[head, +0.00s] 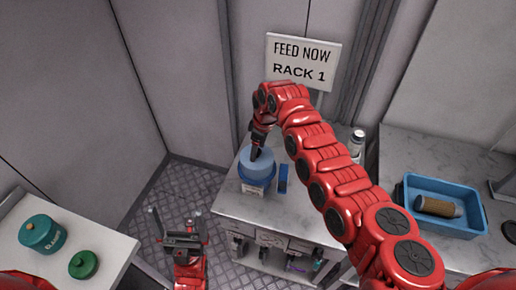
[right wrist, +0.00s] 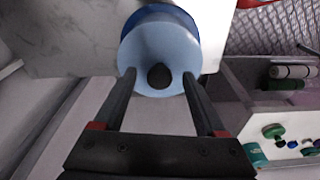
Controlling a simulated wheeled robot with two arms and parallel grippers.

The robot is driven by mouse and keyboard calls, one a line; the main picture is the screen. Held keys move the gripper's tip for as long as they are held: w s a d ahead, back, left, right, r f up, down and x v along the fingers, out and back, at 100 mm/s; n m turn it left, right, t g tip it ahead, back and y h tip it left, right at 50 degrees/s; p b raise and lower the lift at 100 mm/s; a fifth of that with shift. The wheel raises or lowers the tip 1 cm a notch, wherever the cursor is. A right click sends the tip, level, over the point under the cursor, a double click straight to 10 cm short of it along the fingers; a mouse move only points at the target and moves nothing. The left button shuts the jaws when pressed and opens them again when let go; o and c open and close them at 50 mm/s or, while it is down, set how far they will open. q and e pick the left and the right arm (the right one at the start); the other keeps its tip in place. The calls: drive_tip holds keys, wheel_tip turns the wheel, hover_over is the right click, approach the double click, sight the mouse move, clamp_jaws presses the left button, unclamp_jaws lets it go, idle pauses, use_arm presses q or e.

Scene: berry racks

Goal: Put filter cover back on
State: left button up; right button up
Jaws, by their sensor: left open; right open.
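A light blue round cover (head: 262,166) with a dark knob (right wrist: 159,76) sits on a darker blue round housing (head: 258,183), on the marble-topped counter. My right gripper (head: 256,149) is over it from above. In the right wrist view, its open fingers stand on either side of the knob, with a gap to it on both sides. The cover's seating on the housing is partly hidden. My left gripper (head: 177,218) is open and empty, low over the floor between the two counters.
A teal jar (head: 42,233) and a green lid (head: 84,264) are on the left table. A small blue block (head: 283,178) stands right of the housing.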

wheel_tip(320, 180, up, 17)
drive_tip(key=s+d+b, duration=0.1)
drive_tip(key=d+b, duration=0.1)
drive_tip(key=b, duration=0.3)
drive_tip(key=shift+d, duration=0.2)
